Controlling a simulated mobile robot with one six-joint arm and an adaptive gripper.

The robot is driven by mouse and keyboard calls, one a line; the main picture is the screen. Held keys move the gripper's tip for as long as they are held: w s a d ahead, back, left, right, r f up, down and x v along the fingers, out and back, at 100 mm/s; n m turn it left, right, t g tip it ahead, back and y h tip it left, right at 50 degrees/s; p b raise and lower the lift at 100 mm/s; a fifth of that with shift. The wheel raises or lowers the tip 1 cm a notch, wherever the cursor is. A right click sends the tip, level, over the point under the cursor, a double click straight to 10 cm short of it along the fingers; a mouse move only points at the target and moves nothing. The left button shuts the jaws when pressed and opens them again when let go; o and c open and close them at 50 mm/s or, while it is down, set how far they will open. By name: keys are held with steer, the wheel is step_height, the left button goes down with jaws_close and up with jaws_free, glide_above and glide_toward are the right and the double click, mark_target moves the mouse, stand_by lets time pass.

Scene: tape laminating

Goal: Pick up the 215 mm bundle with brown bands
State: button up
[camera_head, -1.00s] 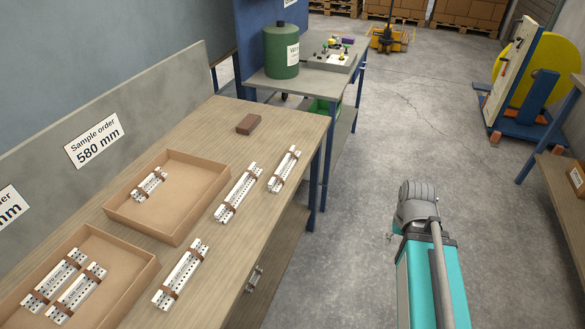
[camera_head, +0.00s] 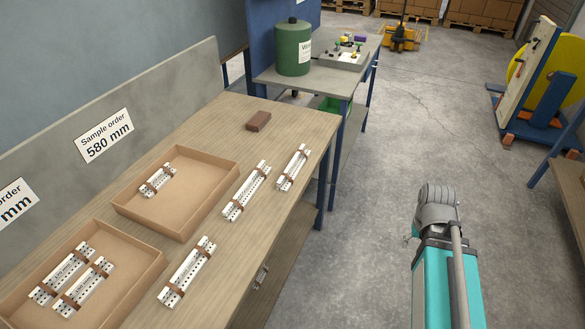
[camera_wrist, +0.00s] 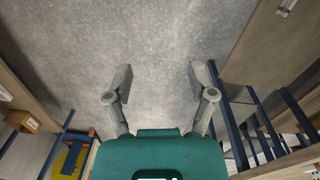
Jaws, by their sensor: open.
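Three white perforated bundles with brown bands lie loose on the wooden table: a front one (camera_head: 187,272), a middle one (camera_head: 246,191) and a shorter-looking far one (camera_head: 293,167). A short bundle (camera_head: 157,181) lies in the far cardboard tray (camera_head: 208,204). Two more bundles, (camera_head: 62,272) and (camera_head: 84,287), lie side by side in the near tray (camera_head: 140,289). I cannot read which is 215 mm. My gripper (camera_wrist: 162,78) is open and empty over the concrete floor in the wrist view, away from the bundles.
A sign reading 580 mm (camera_head: 105,137) is on the grey back panel. A brown block (camera_head: 258,121) lies at the table's far end. A green canister (camera_head: 293,48) stands on a bench beyond. The floor (camera_head: 385,150) right of the table is open.

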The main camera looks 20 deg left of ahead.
steer(key=w+a+r+n+t+h, duration=0.2)
steer(key=w+a+n+h, duration=0.15)
steer(key=a+n, duration=0.6)
steer(key=w+a+r+n+t+h, duration=0.15)
steer(key=w+a+n, duration=0.4)
steer(key=a, duration=0.65)
steer(key=s+a+r+n+t, duration=0.1)
steer(key=a+r+n+t, duration=0.1)
steer(key=a+n, duration=0.3)
steer(key=s+a+r+n+t, duration=0.2)
steer(key=a+n+t, duration=0.1)
steer(key=a, duration=0.9)
steer(key=s+a+r+n+t+b, duration=0.1)
steer(key=a+r+n+t, duration=0.1)
steer(key=a+n, duration=0.4)
steer(key=shift+s+a+r+n+t+h, duration=0.1)
steer(key=shift+a+r+n+t+h, duration=0.1)
steer(key=shift+a+t, duration=0.45)
steer(key=shift+s+a+r+n+t+h, duration=0.1)
steer(key=shift+a+r+t+h, duration=0.1)
steer(key=shift+a, duration=0.8)
steer(key=shift+w, duration=0.1)
steer(key=b, duration=0.4)
glide_toward(292, 162)
steer(key=shift+x, duration=1.8)
steer(key=shift+w+d, duration=0.1)
steer(key=shift+d, duration=0.05)
steer(key=shift+b+x, duration=0.8)
steer(key=shift+x, duration=1.7)
